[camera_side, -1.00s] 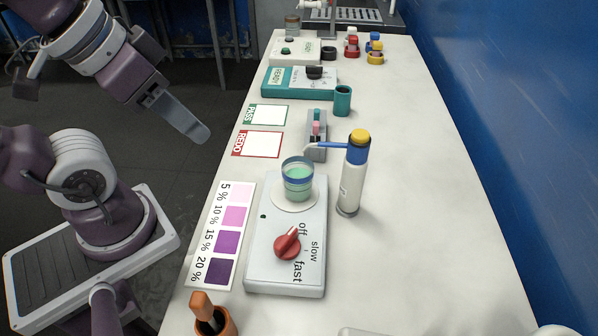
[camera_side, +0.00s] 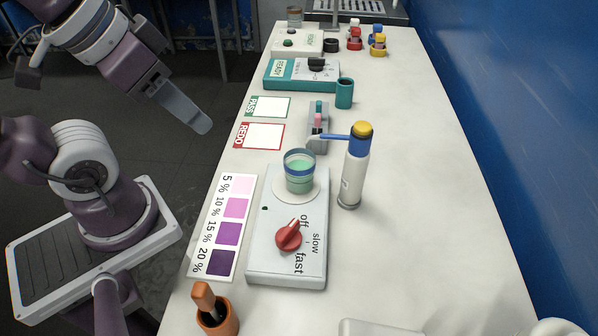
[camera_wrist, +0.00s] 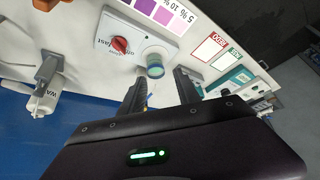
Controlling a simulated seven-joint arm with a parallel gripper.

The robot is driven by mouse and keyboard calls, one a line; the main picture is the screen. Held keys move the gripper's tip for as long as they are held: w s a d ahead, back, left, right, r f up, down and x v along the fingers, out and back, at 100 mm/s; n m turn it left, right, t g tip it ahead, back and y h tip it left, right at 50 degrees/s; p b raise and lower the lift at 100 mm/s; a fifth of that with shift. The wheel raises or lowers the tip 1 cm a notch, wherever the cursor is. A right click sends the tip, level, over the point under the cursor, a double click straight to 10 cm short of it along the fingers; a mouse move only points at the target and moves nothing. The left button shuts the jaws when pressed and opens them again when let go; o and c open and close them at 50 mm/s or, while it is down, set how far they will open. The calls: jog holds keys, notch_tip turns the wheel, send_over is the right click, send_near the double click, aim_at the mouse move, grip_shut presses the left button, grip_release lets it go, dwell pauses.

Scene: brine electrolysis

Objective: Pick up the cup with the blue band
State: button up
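The cup with the blue band (camera_side: 300,170) is clear, holds pale green liquid and stands upright on the round white plate of a stirrer (camera_side: 287,258) with a red knob. It also shows in the wrist view (camera_wrist: 155,66), just beyond and between my fingers. My gripper (camera_side: 190,112) hangs to the left of the table in the side view, apart from the cup. In the wrist view my gripper (camera_wrist: 163,84) is open, with two dark fingers spread and nothing between them.
A wash bottle (camera_side: 354,170) stands close right of the cup, its blue spout reaching left behind it. A purple colour chart (camera_side: 232,208) lies left of the stirrer. PASS (camera_side: 268,107) and REDO (camera_side: 262,136) cards lie farther back.

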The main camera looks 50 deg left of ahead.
jog(key=o, duration=0.8)
jog(key=shift+o, duration=0.2)
jog(key=m+g, duration=0.6)
jog(key=m, duration=0.7)
send_over(301, 165)
jog(key=s+d, duration=0.2)
notch_tip(301, 165, down, 12)
notch_tip(301, 165, down, 8)
jog(key=shift+d+r, duration=0.1)
jog(key=shift+r, duration=0.15)
